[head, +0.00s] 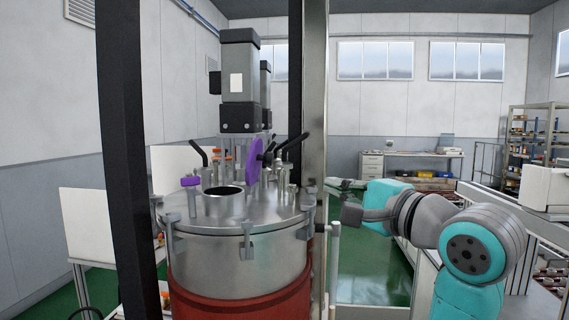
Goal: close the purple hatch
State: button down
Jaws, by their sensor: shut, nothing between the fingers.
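The purple hatch (254,160) is a round lid standing upright, open, on top of the steel vessel (240,252). It is seen nearly edge-on, with a dark handle on its right side. The round opening (224,201) with a raised collar is uncovered to its left. A smaller purple knob (190,182) stands at the left of the vessel top. My gripper (334,184) is to the right of the vessel, apart from the hatch. It is shut and empty; its fingertips are small and hard to make out.
A dark post (126,150) stands in front on the left, and a pale metal column (313,90) rises behind the vessel. A motor unit (239,85) hangs above the lid. Black-handled levers (291,143) and fittings crowd the vessel top. Green floor (370,275) shows right of the vessel.

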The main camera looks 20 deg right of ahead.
jog(key=w+a+r, duration=0.3)
jog(key=w+a, duration=0.2)
jog(key=w, duration=0.6)
jog(key=shift+a, duration=0.3)
jog(key=shift+w+r, duration=0.15)
